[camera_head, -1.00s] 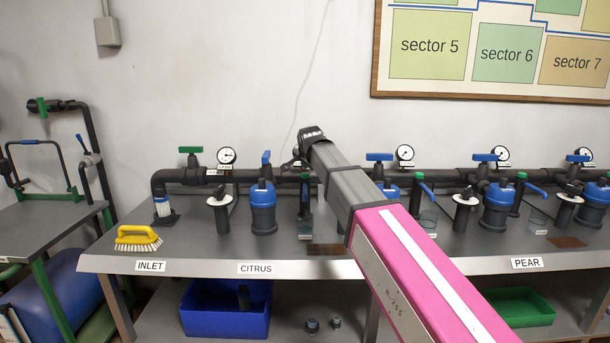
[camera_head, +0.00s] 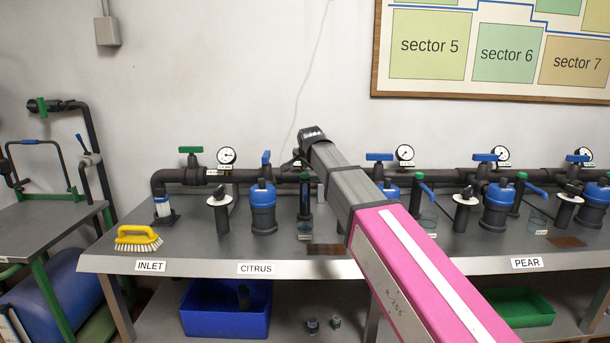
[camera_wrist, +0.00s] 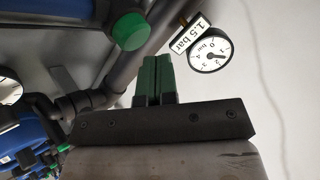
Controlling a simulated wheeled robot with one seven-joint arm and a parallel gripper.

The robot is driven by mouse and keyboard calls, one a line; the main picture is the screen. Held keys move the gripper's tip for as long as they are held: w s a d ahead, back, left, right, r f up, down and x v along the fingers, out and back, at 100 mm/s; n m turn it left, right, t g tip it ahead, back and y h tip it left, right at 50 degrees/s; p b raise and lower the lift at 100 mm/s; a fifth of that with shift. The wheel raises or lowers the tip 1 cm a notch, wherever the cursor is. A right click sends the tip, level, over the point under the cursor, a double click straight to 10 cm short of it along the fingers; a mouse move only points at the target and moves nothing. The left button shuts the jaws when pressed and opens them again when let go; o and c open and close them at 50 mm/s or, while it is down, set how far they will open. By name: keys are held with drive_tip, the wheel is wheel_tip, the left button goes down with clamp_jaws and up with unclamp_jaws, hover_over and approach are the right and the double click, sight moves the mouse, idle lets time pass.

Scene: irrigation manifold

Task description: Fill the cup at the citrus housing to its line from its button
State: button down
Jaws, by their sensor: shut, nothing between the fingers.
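The citrus housing (camera_head: 263,212) is a dark canister with a blue top, standing on the bench behind the CITRUS label (camera_head: 256,268). A small clear cup (camera_head: 304,231) stands to its right, below a dark post with a green top (camera_head: 305,178). The level in the cup and its line are too small to read. My arm reaches in from the lower right, its end above and behind the post. My gripper (camera_wrist: 153,78) shows green fingers shut together and empty in the wrist view. A round green cap (camera_wrist: 130,31) is close to their upper left, apart from them.
A dark pipe runs along the back with gauges; a 1.5 bar gauge (camera_wrist: 210,50) is right of my fingers. A blue-handled valve (camera_head: 266,158) stands behind the housing. A yellow brush (camera_head: 138,238) lies at bench left. A brown mat (camera_head: 327,249) lies right of the cup.

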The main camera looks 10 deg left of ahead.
sight(307, 173)
drive_tip(key=shift+f, duration=0.15)
idle(0.3)
drive_tip(key=shift+f, duration=0.3)
drive_tip(key=shift+f, duration=0.55)
idle(1.0)
drive_tip(key=shift+r, duration=1)
drive_tip(key=shift+r, duration=2.5)
